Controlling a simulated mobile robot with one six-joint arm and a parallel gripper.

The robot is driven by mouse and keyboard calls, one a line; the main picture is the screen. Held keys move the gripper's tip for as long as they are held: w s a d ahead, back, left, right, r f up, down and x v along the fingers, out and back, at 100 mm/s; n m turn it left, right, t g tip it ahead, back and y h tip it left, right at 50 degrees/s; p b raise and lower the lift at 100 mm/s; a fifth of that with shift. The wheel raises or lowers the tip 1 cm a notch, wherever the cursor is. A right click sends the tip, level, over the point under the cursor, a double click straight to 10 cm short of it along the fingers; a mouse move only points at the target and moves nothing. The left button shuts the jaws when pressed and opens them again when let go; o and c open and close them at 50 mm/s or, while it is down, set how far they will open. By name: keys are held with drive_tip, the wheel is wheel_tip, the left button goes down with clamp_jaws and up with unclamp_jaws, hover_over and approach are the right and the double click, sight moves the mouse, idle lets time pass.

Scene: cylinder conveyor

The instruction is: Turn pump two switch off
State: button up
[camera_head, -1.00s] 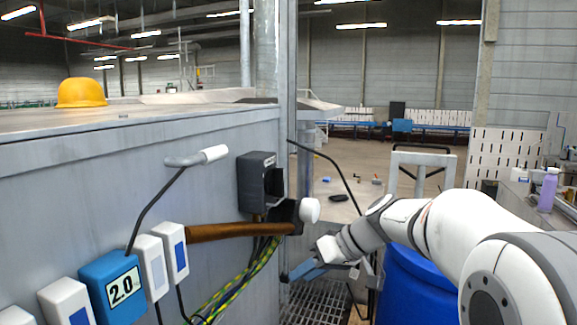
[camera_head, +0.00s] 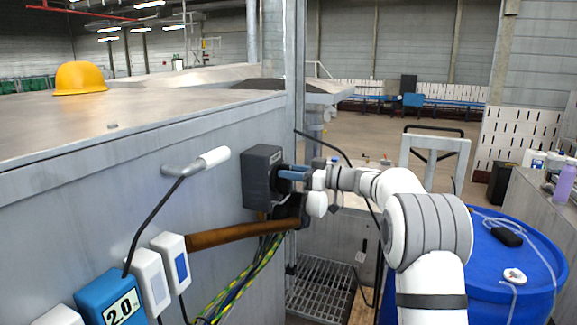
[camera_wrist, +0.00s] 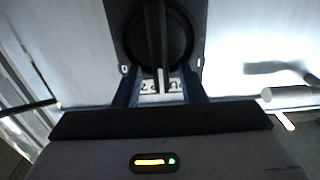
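The switch is a dark grey box (camera_head: 262,177) on the side wall of the grey metal housing. In the wrist view its round black knob (camera_wrist: 178,38) has a raised bar handle (camera_wrist: 155,35) that runs up and down the picture. A label under the knob is partly hidden and I cannot read it fully. My gripper (camera_head: 293,173) is at the front of the switch box. In the wrist view my gripper (camera_wrist: 161,78) is open, with one blue finger on each side of the handle's line. I cannot tell whether the fingers touch the knob.
Yellow-green cables (camera_head: 250,280) hang below. A blue barrel (camera_head: 510,270) stands at the right. A yellow helmet (camera_head: 80,77) lies on the housing.

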drive_tip(key=shift+x, duration=0.8)
drive_tip(key=shift+c, duration=0.5)
clamp_jaws()
